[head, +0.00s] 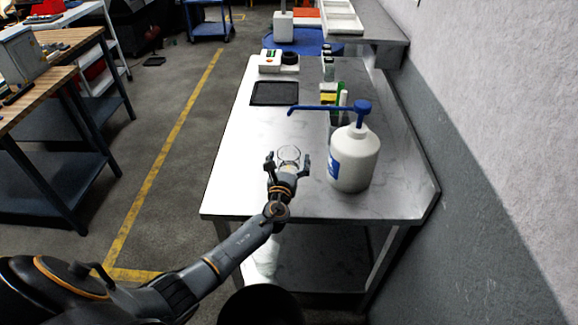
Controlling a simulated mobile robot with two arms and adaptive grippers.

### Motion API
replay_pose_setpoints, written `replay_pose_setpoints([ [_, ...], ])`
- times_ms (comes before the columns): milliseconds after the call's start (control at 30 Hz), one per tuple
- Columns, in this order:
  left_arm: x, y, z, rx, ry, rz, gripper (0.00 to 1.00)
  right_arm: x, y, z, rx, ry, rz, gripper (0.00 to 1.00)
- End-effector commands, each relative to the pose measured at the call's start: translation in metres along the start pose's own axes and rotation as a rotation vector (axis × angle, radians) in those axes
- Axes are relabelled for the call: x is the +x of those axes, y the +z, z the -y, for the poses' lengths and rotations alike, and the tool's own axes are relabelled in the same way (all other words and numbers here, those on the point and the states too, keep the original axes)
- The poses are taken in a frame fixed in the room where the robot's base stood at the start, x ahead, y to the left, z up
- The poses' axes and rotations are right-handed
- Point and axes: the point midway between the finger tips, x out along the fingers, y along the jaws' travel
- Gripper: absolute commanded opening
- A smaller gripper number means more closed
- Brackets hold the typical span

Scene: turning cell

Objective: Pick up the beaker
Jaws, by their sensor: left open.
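A small clear glass beaker (289,154) stands on the white marbled bench in the head view, near its front edge. My left gripper (287,160) is open, with one finger on the left and one on the right of the beaker as seen from here. The beaker looks just beyond or between the fingers; I cannot tell whether they touch it. The beaker's lower part is hidden by the gripper. My right gripper is not in view.
A white pump bottle (354,160) with a blue pump stands close right of the beaker, its spout reaching left. A black mat (275,93), a white device (271,61) and small bottles (328,70) are farther back. A wall bounds the right side. The bench's left part is clear.

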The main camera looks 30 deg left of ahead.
Motion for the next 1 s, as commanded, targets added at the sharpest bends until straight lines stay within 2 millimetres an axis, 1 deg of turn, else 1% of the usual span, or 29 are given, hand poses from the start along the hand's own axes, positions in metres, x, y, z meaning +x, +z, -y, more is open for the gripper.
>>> replay_pose_setpoints([
  [133, -0.0004, 0.0, 0.0004, 0.0, 0.0, 0.0, 0.91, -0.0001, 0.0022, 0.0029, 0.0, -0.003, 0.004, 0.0],
  [167, -0.0004, 0.0, 0.0004, 0.0, 0.0, 0.0, 0.85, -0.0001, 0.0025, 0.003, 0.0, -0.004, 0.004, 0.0],
  [200, -0.0004, 0.0, 0.0003, 0.0, 0.0, 0.0, 0.77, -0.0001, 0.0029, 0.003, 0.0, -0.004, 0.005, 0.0],
  [267, -0.0004, 0.0001, 0.0003, 0.0, 0.0, 0.0, 0.64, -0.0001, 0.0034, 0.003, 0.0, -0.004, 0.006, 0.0],
  [300, -0.0005, 0.0, 0.0003, 0.0, 0.0, 0.0, 0.56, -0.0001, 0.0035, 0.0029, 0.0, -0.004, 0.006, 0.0],
  [367, -0.0005, 0.0, 0.0003, 0.0, 0.0, 0.0, 0.44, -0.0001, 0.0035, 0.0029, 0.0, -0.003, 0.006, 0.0],
  [400, -0.0005, 0.0, 0.0003, 0.0, 0.0, 0.0, 0.36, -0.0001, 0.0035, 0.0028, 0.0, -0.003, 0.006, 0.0],
  [467, -0.0005, 0.0, 0.0003, 0.0, 0.0, 0.0, 0.24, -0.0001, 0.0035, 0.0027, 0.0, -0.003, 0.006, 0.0],
  [833, -0.0004, 0.0025, 0.0003, 0.0, 0.0, 0.002, 0.24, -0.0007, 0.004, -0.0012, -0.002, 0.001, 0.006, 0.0],
  [1000, -0.0002, 0.0097, 0.0004, -0.002, 0.0, 0.003, 0.24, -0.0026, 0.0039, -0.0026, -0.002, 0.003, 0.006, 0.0],
])
